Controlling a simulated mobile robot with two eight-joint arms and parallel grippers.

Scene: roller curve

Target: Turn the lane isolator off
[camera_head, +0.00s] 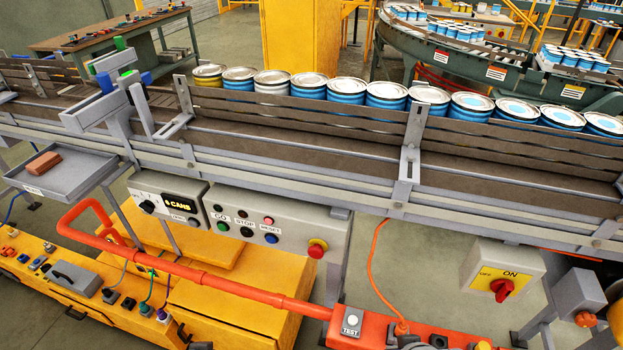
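The lane isolator (504,267) is a pale grey box below the conveyor rail at the right in the head view. The red rotary handle (502,289) sits below these words. It looks roughly upright, toward ON, but its exact angle is hard to tell. Nothing touches the handle. I cannot make out either of my grippers in this view.
A conveyor lane (290,135) with a row of cans runs above the isolator. A control panel (265,228) with several buttons and a red emergency knob (317,248) hangs to its left. An orange cable (372,275) hangs between. A grey box (578,293) stands close at its right.

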